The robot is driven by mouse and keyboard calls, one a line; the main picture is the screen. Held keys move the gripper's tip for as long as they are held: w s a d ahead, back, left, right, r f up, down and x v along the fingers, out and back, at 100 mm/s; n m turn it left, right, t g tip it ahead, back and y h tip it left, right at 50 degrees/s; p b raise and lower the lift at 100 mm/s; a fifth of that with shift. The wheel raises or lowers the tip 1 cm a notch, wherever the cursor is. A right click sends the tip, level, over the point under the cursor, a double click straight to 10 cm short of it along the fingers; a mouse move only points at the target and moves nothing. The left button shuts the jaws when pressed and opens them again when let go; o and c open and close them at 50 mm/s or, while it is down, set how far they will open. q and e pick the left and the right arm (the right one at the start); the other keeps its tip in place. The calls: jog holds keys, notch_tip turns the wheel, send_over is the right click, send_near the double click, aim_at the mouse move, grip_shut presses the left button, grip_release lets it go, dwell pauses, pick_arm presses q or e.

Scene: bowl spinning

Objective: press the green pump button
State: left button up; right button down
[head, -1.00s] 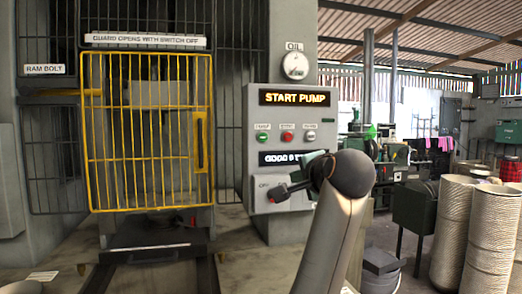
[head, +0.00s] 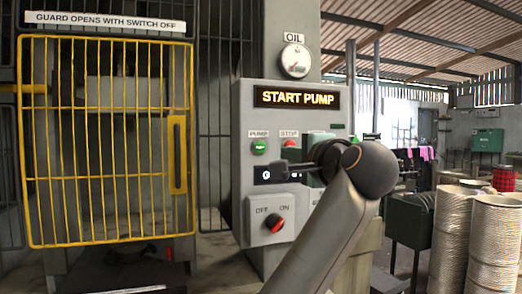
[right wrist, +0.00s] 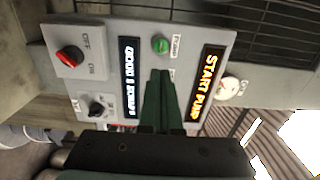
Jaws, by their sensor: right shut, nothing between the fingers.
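The green pump button (head: 259,147) is on the grey control panel (head: 242,110), under a PUMP label and the lit START PUMP sign (head: 297,97). My right gripper (head: 300,168) is in front of the panel, below and to the right of the button in the head view. In the right wrist view its green fingers (right wrist: 160,75) are together and empty. Their tips are just below the green button (right wrist: 160,45) in that picture; I see a gap in the picture but cannot tell the depth. My left gripper is not in view.
The red stop button (head: 289,144) is just right of the pump button, near my gripper. A red OFF/ON switch (head: 275,223) sits lower on the panel. A yellow barred guard (head: 110,140) stands left. Stacked bowls (head: 490,240) stand far right.

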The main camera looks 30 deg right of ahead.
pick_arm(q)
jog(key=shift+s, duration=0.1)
pick_arm(e)
jog(key=shift+s, duration=0.15)
jog(key=p, duration=0.2)
send_near(261, 147)
jog(key=x, duration=0.5)
jog(key=shift+w, duration=0.25)
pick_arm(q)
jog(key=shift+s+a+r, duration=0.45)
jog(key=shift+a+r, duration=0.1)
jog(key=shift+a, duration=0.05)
pick_arm(e)
jog(key=shift+w+d, duration=0.1)
jog(key=shift+w, duration=0.6)
jog(key=shift+f, duration=0.1)
